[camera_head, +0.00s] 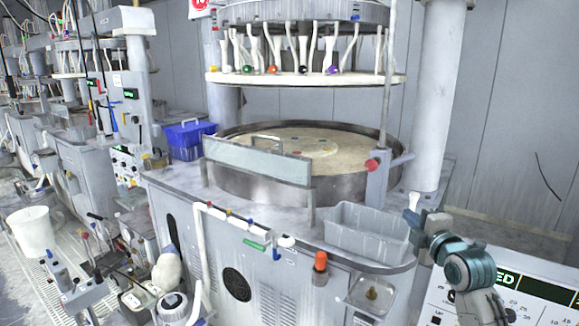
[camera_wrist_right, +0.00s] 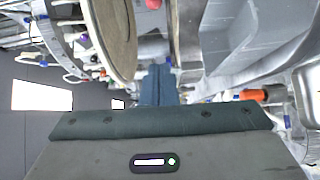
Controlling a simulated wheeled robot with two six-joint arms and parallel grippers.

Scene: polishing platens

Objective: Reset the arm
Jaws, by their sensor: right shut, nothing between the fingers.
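My right arm comes in at the lower right of the head view. Its gripper (camera_head: 413,218) is small there, above the right front corner of the machine's top, near the grey bin (camera_head: 367,232). In the right wrist view the dark fingers of the gripper (camera_wrist_right: 157,82) are together, with nothing between them. The grey bin (camera_wrist_right: 245,35) shows at the upper right of that view. My left gripper is in neither view.
The round polishing platen (camera_head: 300,147) sits behind a clear guard (camera_head: 255,160). A red knob (camera_head: 372,165) stands on a post near the gripper. A blue crate (camera_head: 188,138) is at the back left. An orange-capped item (camera_head: 320,262) is at the front.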

